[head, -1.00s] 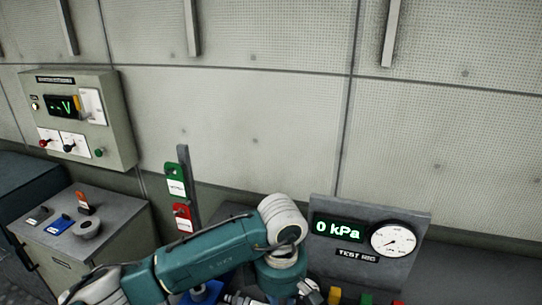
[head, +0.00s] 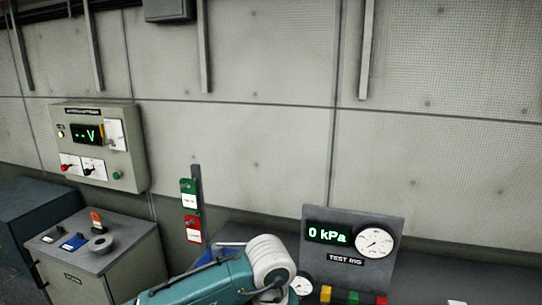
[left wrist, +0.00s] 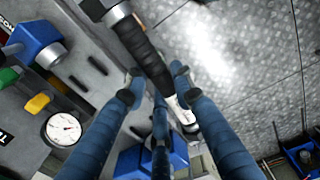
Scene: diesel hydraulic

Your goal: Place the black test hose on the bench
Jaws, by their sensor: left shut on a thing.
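In the left wrist view my left gripper (left wrist: 156,92) has blue fingers closed around the black test hose (left wrist: 145,48). The hose has a silver fitting at its upper end and a white label near its lower end. It runs slanted between the fingertips, over the edge of the grey bench (left wrist: 90,55), with floor on its other side. I cannot tell whether the hose touches the bench. In the head view only my teal arm shows at the bottom; the hose is not visible there. My right gripper is in neither view.
A test rig panel (head: 345,277) reading 0 kPa stands at the back. A grey cabinet (head: 125,270) stands left, with a wall panel (head: 127,165) above.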

